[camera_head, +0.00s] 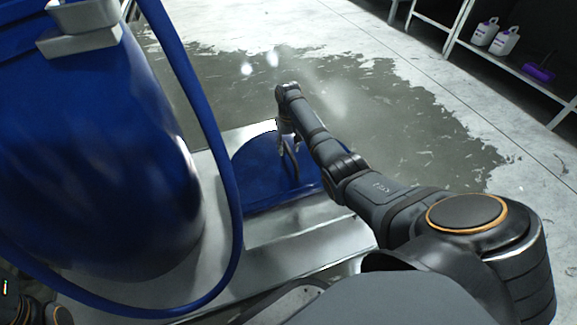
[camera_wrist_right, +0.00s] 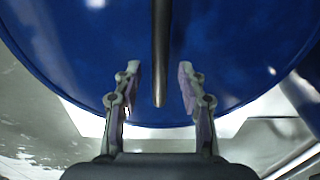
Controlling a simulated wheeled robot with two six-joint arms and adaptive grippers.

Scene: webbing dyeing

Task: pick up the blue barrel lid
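The blue barrel lid (camera_head: 258,178) lies on a pale metal surface (camera_head: 300,232) in the head view, right of the big blue barrel. It has a thin metal handle (camera_head: 294,165). My right gripper (camera_head: 287,147) is at the lid by the handle, partly hidden by its own arm. In the right wrist view the lid (camera_wrist_right: 80,45) fills the upper part. The handle (camera_wrist_right: 160,45) runs down between the two spread fingers of my right gripper (camera_wrist_right: 160,72), with a gap on both sides.
A large blue barrel (camera_head: 90,160) stands at left, with a blue hose-like loop (camera_head: 228,190) in front of it. Shelves (camera_head: 510,62) with white bottles (camera_head: 504,41) and a purple item (camera_head: 540,72) stand at upper right. The wet floor (camera_head: 400,120) beyond is clear.

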